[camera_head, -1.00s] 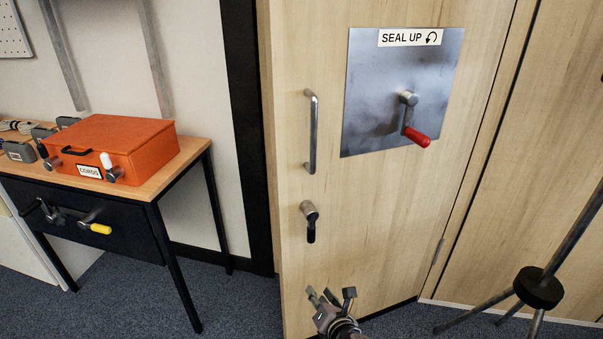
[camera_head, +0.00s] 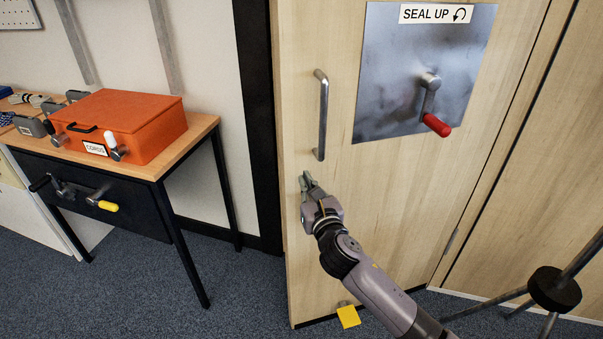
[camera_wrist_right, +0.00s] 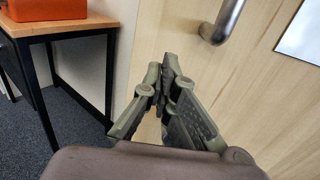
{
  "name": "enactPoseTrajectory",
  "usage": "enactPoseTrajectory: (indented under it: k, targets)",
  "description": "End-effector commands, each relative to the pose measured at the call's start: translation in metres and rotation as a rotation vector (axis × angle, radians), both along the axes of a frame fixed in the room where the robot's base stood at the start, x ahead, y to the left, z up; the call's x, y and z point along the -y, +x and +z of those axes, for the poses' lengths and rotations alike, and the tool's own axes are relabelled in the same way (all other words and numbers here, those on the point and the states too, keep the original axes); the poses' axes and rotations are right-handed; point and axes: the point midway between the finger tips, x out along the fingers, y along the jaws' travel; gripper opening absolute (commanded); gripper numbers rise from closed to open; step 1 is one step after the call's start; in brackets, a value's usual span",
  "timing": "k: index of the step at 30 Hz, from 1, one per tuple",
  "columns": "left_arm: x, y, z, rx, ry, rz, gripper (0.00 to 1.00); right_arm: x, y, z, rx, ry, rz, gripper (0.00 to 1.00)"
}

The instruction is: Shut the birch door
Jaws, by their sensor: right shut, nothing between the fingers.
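The birch door (camera_head: 390,200) stands ajar, its free left edge out from the dark frame (camera_head: 257,110). It bears a vertical metal pull handle (camera_head: 322,115) and a metal plate (camera_head: 400,95) labelled "SEAL UP" with a red-knobbed crank (camera_head: 433,115). My right gripper (camera_head: 307,178) is shut and empty in front of the door, just below the pull handle, near the free edge. The door's black-tipped lever is hidden behind it. In the right wrist view the shut fingertips (camera_wrist_right: 168,65) lie left of the pull handle's lower end (camera_wrist_right: 222,22); contact with the door cannot be told.
A yellow square piece (camera_head: 348,317) shows near the door's bottom. At left, a table (camera_head: 190,138) carries an orange case (camera_head: 130,125) and has a yellow-knobbed crank (camera_head: 107,206). A stand with a black hub (camera_head: 554,290) is at right. Carpet (camera_head: 235,300) left of the door is clear.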

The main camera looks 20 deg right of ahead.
Motion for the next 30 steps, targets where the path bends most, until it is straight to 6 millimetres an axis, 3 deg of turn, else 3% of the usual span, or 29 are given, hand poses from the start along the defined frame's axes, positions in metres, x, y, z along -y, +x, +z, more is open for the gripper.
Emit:
enactPoseTrajectory:
  k: [3,9,23,30]
  targets:
    - [0.001,0.004,0.002,0.007,-0.001,0.0,0.4,0.0,0.02,0.001,0.001,0.002,-0.002,0.0]
    - [0.003,0.007,0.002,0.012,-0.004,0.001,0.4,0.0,0.037,0.0,0.0,0.0,-0.001,0.0]
    - [0.005,0.007,0.002,0.011,-0.007,0.002,0.4,0.0,0.04,0.0,0.0,0.001,-0.001,0.0]
    - [0.004,0.001,-0.007,0.002,-0.006,0.002,0.4,-0.012,0.051,-0.001,0.003,0.003,-0.019,0.0]
